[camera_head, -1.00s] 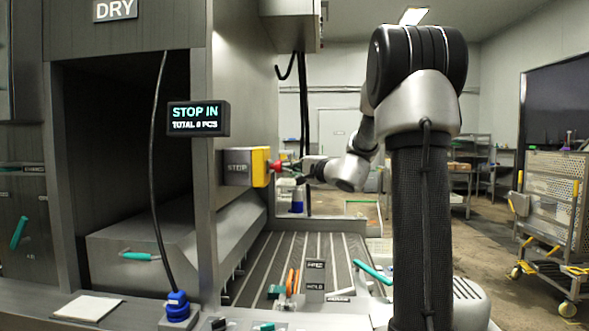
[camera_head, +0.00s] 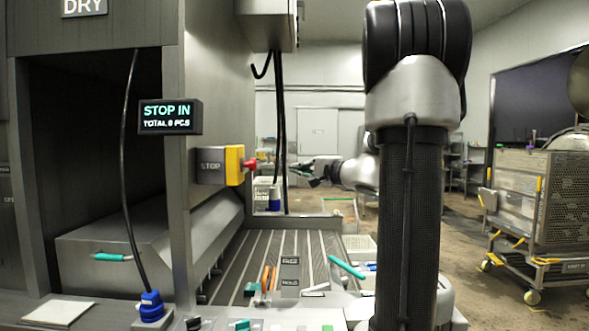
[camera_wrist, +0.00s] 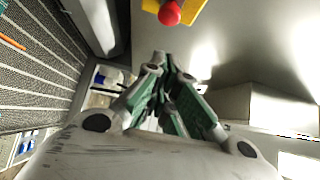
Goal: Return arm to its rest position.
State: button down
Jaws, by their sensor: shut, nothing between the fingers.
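My gripper (camera_head: 297,169) is at the end of my arm, to the right of the red stop button (camera_head: 250,164) on its yellow box (camera_head: 234,165). There is a gap between the fingertips and the button. In the wrist view my gripper (camera_wrist: 160,62) shows its fingers close together with nothing between them. The red button (camera_wrist: 169,13) is at the top of that view, beyond the fingertips. My arm's upright link and shoulder stand right of centre in the head view and hide part of the room behind.
The display (camera_head: 170,116) reads STOP IN. Below the button lies a ribbed bed (camera_head: 240,265) with small tools, including a teal handle (camera_head: 346,267). Black cables (camera_head: 279,130) hang behind the stop box. A mesh cart (camera_head: 545,200) stands at right, with open floor before it.

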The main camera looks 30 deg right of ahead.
dwell(0.5)
jog(key=s+a+f+n+g, duration=0.2)
jog(key=s+a+f+g, duration=0.15)
jog(key=s+f, duration=0.25)
jog(key=s+a+f+n+g+y, duration=0.1)
jog(key=s+a+f+n+g, duration=0.1)
jog(key=s+f+g, duration=0.35)
jog(key=s+a+f+n+g, duration=0.1)
jog(key=s+a+f+g, duration=0.15)
jog(key=s+f, duration=0.5)
jog(key=s+a+r+n+g+h, duration=0.1)
jog(key=s+a+n+h, duration=0.3)
jog(key=s+n, duration=0.6)
jog(key=shift+s+a+r+n+g, duration=0.25)
jog(key=shift+s+r+n+g, duration=0.15)
jog(key=shift+s+r, duration=0.45)
jog(key=c, duration=2.2)
grip_release()
